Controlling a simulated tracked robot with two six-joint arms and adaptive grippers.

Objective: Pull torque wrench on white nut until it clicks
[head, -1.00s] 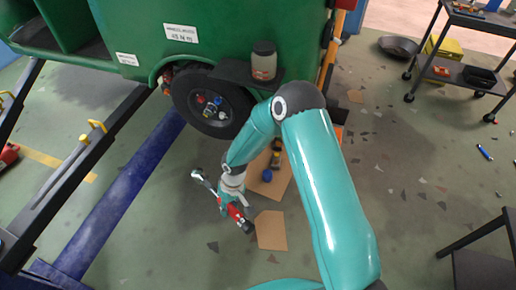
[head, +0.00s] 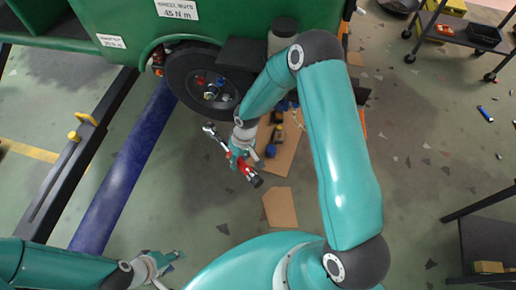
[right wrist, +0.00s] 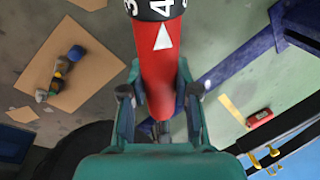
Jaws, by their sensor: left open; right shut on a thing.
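The torque wrench (head: 244,166) has a red handle, a dark end and a silver head. My right gripper (head: 242,153) is shut on it, in front of the wheel (head: 182,77). The wrench head points up-left, below the wheel and apart from the nuts. In the right wrist view the red handle (right wrist: 158,75) lies between the fingers, beside a black collar with white digits. Several small coloured nuts sit on the hub; a pale one (head: 225,97) appears at lower right, too small to be sure it is white. My left gripper (head: 160,264) is open and empty at lower left.
The green rickshaw body (head: 245,18) bears a sign (head: 177,10) reading 45 N m. Cardboard (head: 280,208) lies on the floor. A blue beam (head: 125,165) runs left of the wheel. A cart (head: 460,35) stands at upper right.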

